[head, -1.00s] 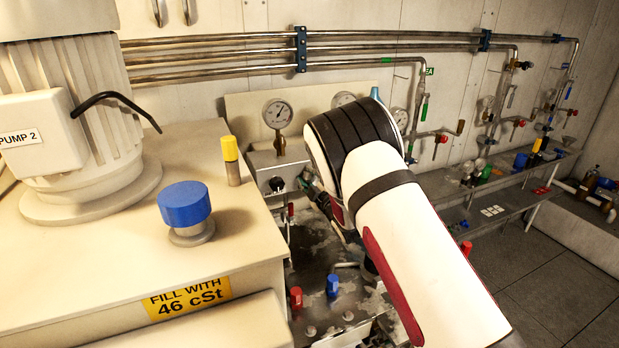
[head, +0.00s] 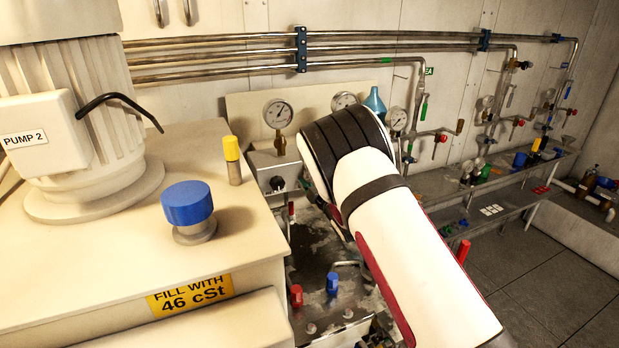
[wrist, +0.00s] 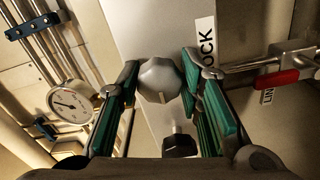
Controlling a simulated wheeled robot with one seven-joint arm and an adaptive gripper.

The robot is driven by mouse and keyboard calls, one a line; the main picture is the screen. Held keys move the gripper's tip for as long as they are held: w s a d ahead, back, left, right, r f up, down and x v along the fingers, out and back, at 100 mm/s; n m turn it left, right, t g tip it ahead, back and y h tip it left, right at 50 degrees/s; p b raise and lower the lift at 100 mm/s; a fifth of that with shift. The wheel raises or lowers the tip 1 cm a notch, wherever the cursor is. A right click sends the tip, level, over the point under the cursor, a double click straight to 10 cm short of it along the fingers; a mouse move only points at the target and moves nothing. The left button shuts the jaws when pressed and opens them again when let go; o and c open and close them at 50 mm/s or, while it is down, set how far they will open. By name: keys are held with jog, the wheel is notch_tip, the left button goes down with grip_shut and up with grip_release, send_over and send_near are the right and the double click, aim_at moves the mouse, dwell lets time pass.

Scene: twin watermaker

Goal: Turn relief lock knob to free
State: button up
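In the wrist view a grey faceted knob (wrist: 159,80) sits on a pale panel, with a short pale mark near its lower right edge. A white label ending in "OCK" (wrist: 206,45) is to its right. My gripper (wrist: 160,76) has its green-padded fingers apart, one on each side of the grey knob. The fingertips are very close to its sides; I cannot tell whether they touch. A black knob (wrist: 179,144) is below, nearer the palm.
A red-handled valve (wrist: 277,79) is right of the fingers, and a gauge (wrist: 70,103) is left. In the head view, a tank top with a blue cap (head: 187,204) and yellow-capped post (head: 232,160) stands left of my arm. Red (head: 296,295) and blue (head: 332,283) knobs are below.

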jog(key=shift+o, duration=0.6)
jog(key=v, duration=1.2)
